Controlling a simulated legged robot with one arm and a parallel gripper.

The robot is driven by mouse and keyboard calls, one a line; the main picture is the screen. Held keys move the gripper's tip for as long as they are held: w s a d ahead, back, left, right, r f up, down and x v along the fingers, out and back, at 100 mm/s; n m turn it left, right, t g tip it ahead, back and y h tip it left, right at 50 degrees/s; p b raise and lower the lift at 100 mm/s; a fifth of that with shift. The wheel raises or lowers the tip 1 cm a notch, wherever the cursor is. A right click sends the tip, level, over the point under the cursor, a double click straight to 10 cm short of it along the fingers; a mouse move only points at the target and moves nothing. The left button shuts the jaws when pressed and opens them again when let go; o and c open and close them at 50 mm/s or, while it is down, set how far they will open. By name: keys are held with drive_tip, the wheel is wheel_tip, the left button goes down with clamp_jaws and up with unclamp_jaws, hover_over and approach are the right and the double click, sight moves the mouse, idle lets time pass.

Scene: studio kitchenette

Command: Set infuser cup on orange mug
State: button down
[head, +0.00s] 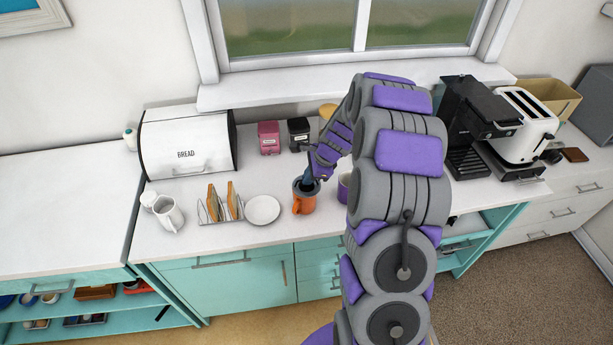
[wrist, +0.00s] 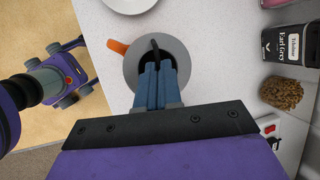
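The orange mug (head: 304,205) stands on the counter near its front edge. In the wrist view only its orange handle (wrist: 117,46) shows, at the left. The grey infuser cup (head: 298,187) is at the mug's mouth; its wide grey rim (wrist: 133,70) covers the mug from above in the wrist view. I cannot tell whether the rim fully rests on the mug. My gripper (head: 308,181) is directly above, pointing down. Its blue fingers (wrist: 156,80) are close together on a dark upright tab of the infuser cup, partly hidden between them.
A white plate (head: 262,210) and toast rack (head: 222,206) stand left of the mug. A purple mug (head: 344,187) is close on the right, partly behind my arm. Pink (head: 268,138) and black (head: 299,134) tins stand behind. The coffee machine (head: 472,125) is at right.

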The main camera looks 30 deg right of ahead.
drive_tip(key=shift+d, duration=0.25)
drive_tip(key=shift+a, duration=1)
drive_tip(key=shift+d+f+p, duration=0.2)
drive_tip(key=shift+d+p, duration=0.15)
drive_tip(key=shift+d, duration=0.4)
drive_tip(key=shift+a, duration=0.55)
drive_tip(key=c, duration=1.5)
unclamp_jaws()
drive_tip(key=shift+a, duration=0.1)
drive_tip(key=shift+o, duration=1.4)
drive_tip(key=shift+d, duration=0.25)
drive_tip(key=shift+s+d, duration=0.1)
drive_tip(key=shift+d, duration=0.2)
drive_tip(key=p+v, duration=0.1)
drive_tip(key=v, duration=1.6)
drive_tip(key=shift+r, duration=0.2)
